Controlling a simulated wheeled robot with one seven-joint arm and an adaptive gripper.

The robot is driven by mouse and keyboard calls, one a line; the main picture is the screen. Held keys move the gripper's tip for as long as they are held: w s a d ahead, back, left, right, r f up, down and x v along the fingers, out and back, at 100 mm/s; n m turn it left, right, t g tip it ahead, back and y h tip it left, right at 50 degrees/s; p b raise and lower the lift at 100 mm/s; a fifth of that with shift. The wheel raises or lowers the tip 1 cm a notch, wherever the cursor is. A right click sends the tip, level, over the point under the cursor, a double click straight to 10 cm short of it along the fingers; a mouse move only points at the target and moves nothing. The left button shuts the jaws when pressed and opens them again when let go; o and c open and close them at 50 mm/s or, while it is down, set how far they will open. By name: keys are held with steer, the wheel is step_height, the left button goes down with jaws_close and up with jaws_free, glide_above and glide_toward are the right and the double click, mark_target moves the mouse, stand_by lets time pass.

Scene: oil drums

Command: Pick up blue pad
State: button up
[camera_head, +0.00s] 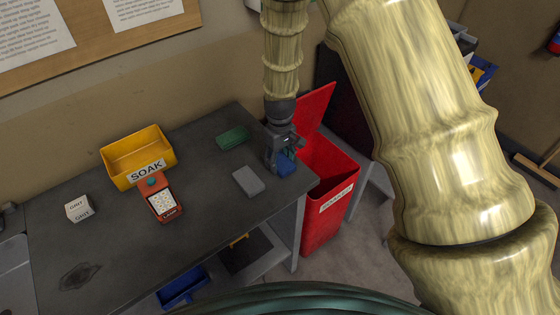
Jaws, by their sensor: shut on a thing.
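The blue pad (286,168) is at the right end of the dark workbench (120,240), close to the bench edge. My gripper (283,160) points down over it and is shut on it. The gripper's fingers hide part of the pad. I cannot tell whether the pad touches the bench top or is slightly above it.
A grey pad (248,181) and a green pad (233,138) lie left of my gripper. A yellow SOAK bin (137,158), an orange handheld device (162,200) and a white GRIT block (79,208) stand farther left. An open red bin (327,190) stands right of the bench.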

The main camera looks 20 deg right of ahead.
mark_target(280, 160)
steer(key=shift+r+b, duration=0.55)
steer(key=shift+r, duration=0.3)
steer(key=shift+r+b, duration=0.4)
steer(key=shift+r, duration=0.45)
steer(key=s+d+b, duration=0.2)
steer(key=s+d, duration=0.1)
steer(key=s, duration=0.4)
steer(key=s+d+r+b, duration=0.1)
steer(key=s+d+b, duration=0.1)
steer(key=s, duration=0.5)
steer(key=shift+s+d+r, duration=0.3)
steer(key=shift+d, duration=0.55)
